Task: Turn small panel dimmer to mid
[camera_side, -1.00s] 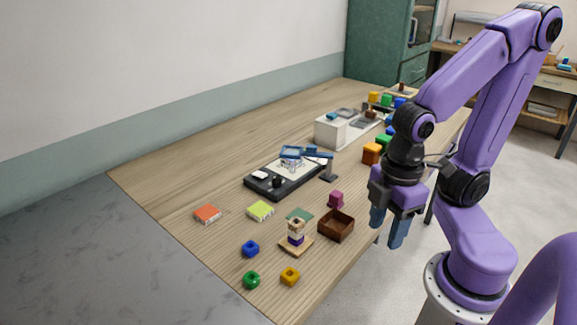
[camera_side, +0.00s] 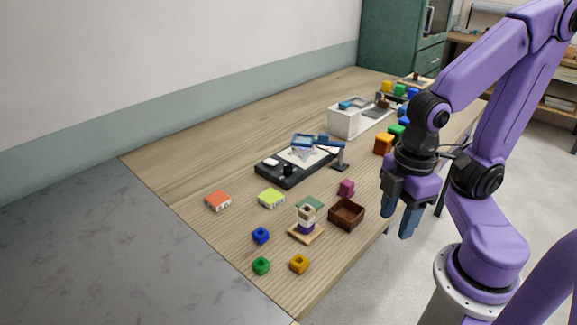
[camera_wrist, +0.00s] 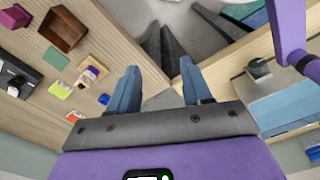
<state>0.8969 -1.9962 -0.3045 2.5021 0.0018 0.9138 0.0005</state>
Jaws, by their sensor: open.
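A small black panel (camera_side: 292,177) lies on the wooden table in the side view. A black knob (camera_side: 288,169), which looks like the dimmer, stands on its front part beside a white switch (camera_side: 271,163). Its turn angle is too small to read. The panel also shows at the left edge of the wrist view (camera_wrist: 26,74). My gripper (camera_side: 399,222) is open and empty, fingers down, beyond the table's right edge and well apart from the panel. Its two blue fingers also show in the wrist view (camera_wrist: 158,88).
A blue device on a stand (camera_side: 338,158) rises over the panel's back right. A brown open box (camera_side: 346,214) and a stacked-ring post (camera_side: 306,222) stand nearer the edge. Several coloured blocks and a white box (camera_side: 345,121) are around. Bare wood lies left of the panel.

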